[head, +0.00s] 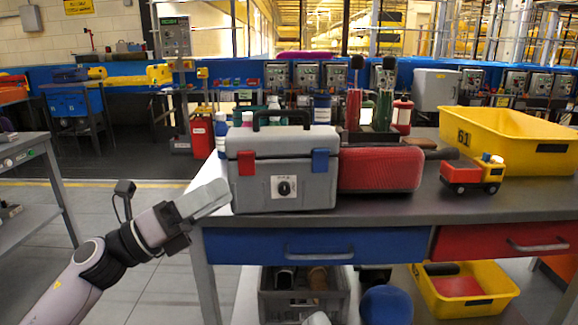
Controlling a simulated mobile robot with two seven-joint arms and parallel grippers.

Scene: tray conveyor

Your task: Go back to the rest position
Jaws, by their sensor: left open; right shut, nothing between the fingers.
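My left gripper (216,195) is at the left end of the workbench, beside the lower left of the grey toolbox (283,188). It is open and nothing shows between its fingers. From this angle I cannot tell whether it touches the toolbox or the bench edge. A light grey tip at the bottom edge, in front of the lower shelf, looks like my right gripper (318,318). It is shut and empty, and most of it is out of the picture.
The workbench (370,208) also carries a red case (381,169), a toy truck (472,174), a yellow bin (512,139) and several bottles. Below are drawers (315,246), a grey crate (301,308) and another yellow bin (464,301). Floor left of the bench is clear.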

